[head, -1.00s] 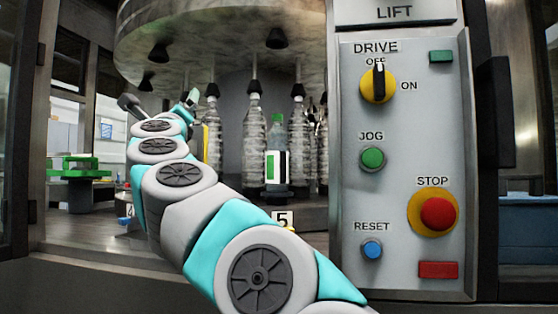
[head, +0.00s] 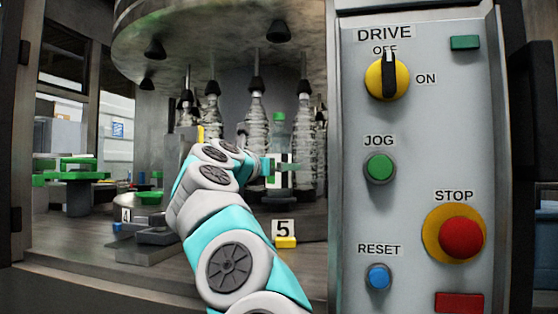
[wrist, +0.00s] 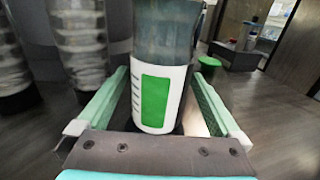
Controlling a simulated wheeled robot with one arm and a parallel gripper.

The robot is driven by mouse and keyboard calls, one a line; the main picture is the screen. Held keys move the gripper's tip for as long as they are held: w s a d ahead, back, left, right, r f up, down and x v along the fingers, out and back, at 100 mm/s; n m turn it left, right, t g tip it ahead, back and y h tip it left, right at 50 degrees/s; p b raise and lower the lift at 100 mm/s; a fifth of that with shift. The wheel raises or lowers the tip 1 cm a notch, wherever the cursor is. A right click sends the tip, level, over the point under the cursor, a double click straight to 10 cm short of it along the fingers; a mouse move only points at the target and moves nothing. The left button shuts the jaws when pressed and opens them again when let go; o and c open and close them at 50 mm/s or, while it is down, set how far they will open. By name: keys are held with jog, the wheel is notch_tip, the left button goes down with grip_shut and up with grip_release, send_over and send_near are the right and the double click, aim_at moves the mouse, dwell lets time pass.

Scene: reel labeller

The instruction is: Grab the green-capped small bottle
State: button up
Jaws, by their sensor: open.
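The green-capped small bottle (head: 279,128) stands upright on the machine's table in the head view, grey-green with a white label. In the wrist view the bottle (wrist: 166,40) fills the middle, and its label shows a green rectangle. Its cap is out of the wrist view. My gripper (head: 279,166) is at the bottle's label height in the head view. In the wrist view my gripper (wrist: 160,100) is open, with one green finger on each side of the bottle. A gap shows at the right finger; contact on the left cannot be told.
Clear ribbed bottles (head: 256,125) stand beside the green-capped one, under a round overhead carousel (head: 215,30). The control panel (head: 420,160) rises close on the right. A yellow-based number 5 marker (head: 284,232) stands in front.

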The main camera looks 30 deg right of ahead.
jog(key=p+x, duration=0.1)
jog(key=x, duration=0.2)
jog(key=shift+w+d+r, duration=0.1)
jog(key=shift+w+d, duration=0.1)
jog(key=shift+d, duration=0.1)
jog(key=shift+c, duration=0.2)
grip_shut()
dwell(0.4)
